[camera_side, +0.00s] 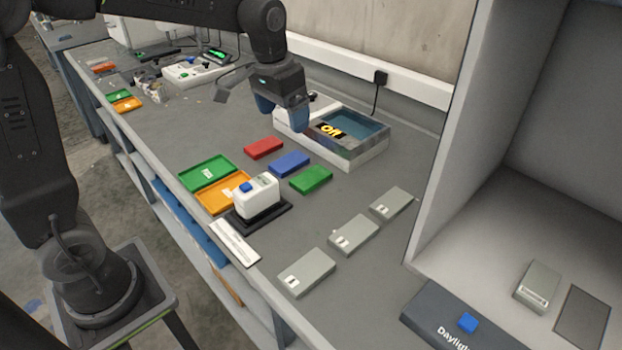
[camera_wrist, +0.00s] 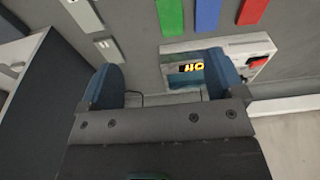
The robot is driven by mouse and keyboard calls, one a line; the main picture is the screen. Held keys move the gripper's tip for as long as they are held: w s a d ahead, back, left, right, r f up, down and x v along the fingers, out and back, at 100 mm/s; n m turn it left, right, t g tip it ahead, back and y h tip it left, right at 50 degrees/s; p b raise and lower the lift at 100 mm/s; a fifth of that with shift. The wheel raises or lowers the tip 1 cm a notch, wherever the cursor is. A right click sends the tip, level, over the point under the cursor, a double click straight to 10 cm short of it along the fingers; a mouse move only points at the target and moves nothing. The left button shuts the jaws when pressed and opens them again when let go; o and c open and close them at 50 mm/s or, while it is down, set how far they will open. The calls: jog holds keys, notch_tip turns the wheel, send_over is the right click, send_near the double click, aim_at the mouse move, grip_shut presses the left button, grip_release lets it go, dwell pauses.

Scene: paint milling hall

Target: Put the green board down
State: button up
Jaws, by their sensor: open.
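The green board (camera_side: 311,179) lies flat on the grey bench, at the right end of a row with a blue board (camera_side: 289,164) and a red board (camera_side: 263,148). In the wrist view the green board (camera_wrist: 170,15) is at the top edge, partly cut off, beside the blue board (camera_wrist: 207,15) and the red board (camera_wrist: 252,10). My gripper (camera_side: 283,112) is open and empty, raised near the left end of the white box, behind the boards. In the wrist view its blue fingers (camera_wrist: 163,75) are spread wide with nothing between them.
The white box (camera_side: 370,158) has a display reading "Off". A green tray (camera_side: 190,176), an orange tray (camera_side: 208,200) and a white device (camera_side: 262,202) stand left and in front. Several grey boxes (camera_side: 354,235) and a booth (camera_side: 480,180) are right. Bare bench surrounds the boards.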

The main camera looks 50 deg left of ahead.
jog(key=w+a+f+g, duration=0.2)
jog(key=w+f, duration=0.5)
jog(key=w, duration=0.1)
send_over(311, 176)
jog(key=f, duration=0.8)
jog(key=shift+s+a+f, duration=0.15)
jog(key=shift+s+f, duration=0.15)
jog(key=shift+w+f, duration=0.15)
jog(key=shift+f, duration=1.2)
jog(key=shift+w+f, duration=0.15)
jog(key=shift+f, duration=1.2)
jog(key=c, duration=1.1)
